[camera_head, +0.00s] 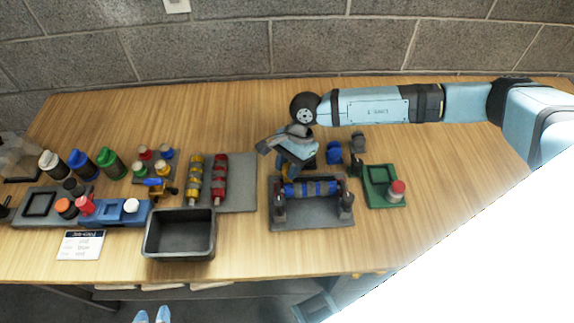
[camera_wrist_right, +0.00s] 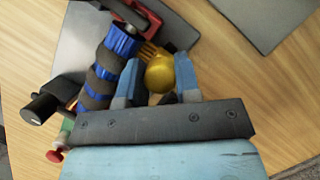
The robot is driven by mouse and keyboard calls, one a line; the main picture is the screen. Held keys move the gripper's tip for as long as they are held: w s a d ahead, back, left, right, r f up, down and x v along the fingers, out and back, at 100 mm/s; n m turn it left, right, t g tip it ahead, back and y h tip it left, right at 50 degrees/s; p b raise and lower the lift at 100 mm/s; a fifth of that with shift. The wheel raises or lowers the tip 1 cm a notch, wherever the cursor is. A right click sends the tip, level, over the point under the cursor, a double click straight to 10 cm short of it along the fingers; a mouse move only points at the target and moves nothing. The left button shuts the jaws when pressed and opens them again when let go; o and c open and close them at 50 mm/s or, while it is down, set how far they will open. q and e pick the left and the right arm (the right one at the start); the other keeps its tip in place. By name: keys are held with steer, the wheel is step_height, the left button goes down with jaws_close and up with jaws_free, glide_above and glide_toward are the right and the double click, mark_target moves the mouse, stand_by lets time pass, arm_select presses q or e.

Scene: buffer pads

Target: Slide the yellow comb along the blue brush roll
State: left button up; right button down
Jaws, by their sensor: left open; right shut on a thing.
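The blue brush roll (camera_head: 318,188) with dark bands lies across a grey stand (camera_head: 312,218) between two dark end supports. It also shows in the right wrist view (camera_wrist_right: 108,68), slanting at the left. My right gripper (camera_head: 298,168) is over the roll's left end. In the right wrist view, its blue fingers (camera_wrist_right: 160,88) are shut on the yellow comb (camera_wrist_right: 160,74), which has a round knob. The comb's teeth lie close beside the roll's end; I cannot tell whether they touch. My left gripper (camera_head: 152,316) is open and empty, its two tips at the bottom edge, away from the table top.
A green tray (camera_head: 378,174) with a red-topped part stands right of the stand. Left are a dark bin (camera_head: 181,253), yellow (camera_head: 195,178) and red (camera_head: 219,178) rolls on a grey pad, and several bottles. Bare table lies at the right.

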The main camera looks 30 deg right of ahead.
steer(key=s+d, duration=0.1)
steer(key=d, duration=0.2)
steer(key=s+d+b, duration=0.1)
steer(key=s+d, duration=0.1)
steer(key=d, duration=0.1)
steer(key=s+d+b, duration=0.1)
steer(key=d, duration=0.2)
steer(key=shift+s+d, duration=0.2)
steer(key=shift+s, duration=0.05)
steer(key=c, duration=1.1)
jaws_free()
steer(key=shift+w+d+r, duration=0.1)
steer(key=shift+d+r, duration=0.1)
steer(key=shift+r, duration=0.25)
steer(key=v, duration=1.2)
steer(key=shift+d+r, duration=0.15)
steer(key=shift+r, duration=0.25)
